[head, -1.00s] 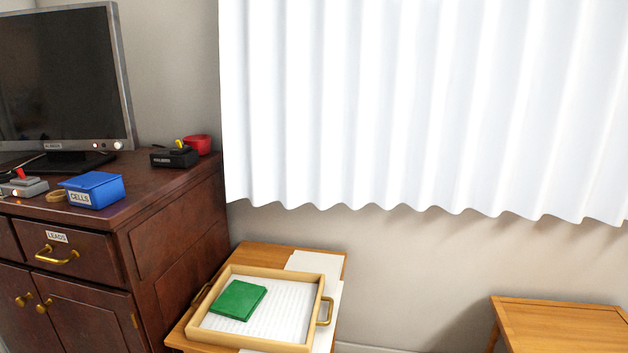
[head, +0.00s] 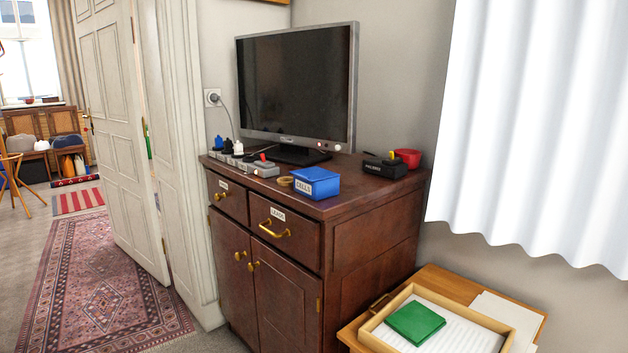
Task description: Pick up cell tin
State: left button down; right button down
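The cell tin (head: 315,184) is a blue box with a white "CELLS" label on its front. It sits near the front edge of the dark wooden cabinet's top (head: 360,192), in front of the television. A small tan ring (head: 285,181) lies just left of it. Neither of my grippers shows in the head view.
The television (head: 297,92) stands behind the tin. A power strip with plugs (head: 236,155) is to the left; a black device (head: 384,167) and red cup (head: 407,158) are to the right. A tray (head: 372,330) with a green item (head: 415,323) stands lower right. An open door (head: 115,130) is left.

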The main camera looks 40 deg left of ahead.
aim_at(319, 190)
jog(key=z, duration=0.45)
jog(key=k, duration=0.25)
jog(key=u, duration=1.65)
jog(key=i, duration=1.3)
jog(key=u, duration=0.3)
